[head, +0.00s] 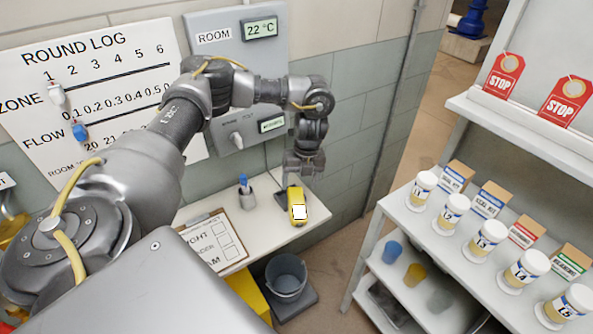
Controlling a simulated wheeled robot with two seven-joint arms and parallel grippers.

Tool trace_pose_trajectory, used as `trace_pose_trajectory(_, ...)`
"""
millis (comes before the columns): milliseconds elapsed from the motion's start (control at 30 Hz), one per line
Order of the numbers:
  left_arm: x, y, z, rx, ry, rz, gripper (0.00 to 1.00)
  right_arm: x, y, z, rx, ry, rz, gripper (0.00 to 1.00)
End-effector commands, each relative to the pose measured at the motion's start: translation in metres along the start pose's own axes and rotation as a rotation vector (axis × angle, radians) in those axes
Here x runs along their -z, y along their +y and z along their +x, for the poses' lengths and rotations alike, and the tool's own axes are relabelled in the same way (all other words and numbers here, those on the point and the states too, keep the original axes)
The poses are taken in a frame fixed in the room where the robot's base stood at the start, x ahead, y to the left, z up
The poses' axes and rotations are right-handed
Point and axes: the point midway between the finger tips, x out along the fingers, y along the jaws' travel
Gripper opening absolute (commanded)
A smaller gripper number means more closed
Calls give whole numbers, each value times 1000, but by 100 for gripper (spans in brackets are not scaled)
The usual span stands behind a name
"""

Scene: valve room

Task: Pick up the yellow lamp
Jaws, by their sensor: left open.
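The yellow lamp (299,216) stands near the right end of the small white wall shelf. It has a white face, and a dark holder or base shows behind it. My left gripper (303,177) points down just behind and above the lamp, with its jaws open and nothing seen between them. The gap between its fingertips and the lamp is too small to judge. My right gripper is out of view.
A cup with a blue pen (246,194) and a clipboard (215,242) are on the shelf (262,236), left of the lamp. A grey bucket (287,276) stands below. A grey rack (405,222) with several jars and boxes stands at right. Wall panels are behind my arm.

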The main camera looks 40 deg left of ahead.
Motion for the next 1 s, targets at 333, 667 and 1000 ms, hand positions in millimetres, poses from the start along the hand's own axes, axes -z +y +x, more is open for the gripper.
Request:
trace_pose_trajectory(333,1,-1,45,-1,3,0,71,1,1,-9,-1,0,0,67)
trace_pose_trajectory(667,1,-1,60,0,2,2,71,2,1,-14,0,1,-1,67)
trace_pose_trajectory(1000,2,-3,105,1,2,0,71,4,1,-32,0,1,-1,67)
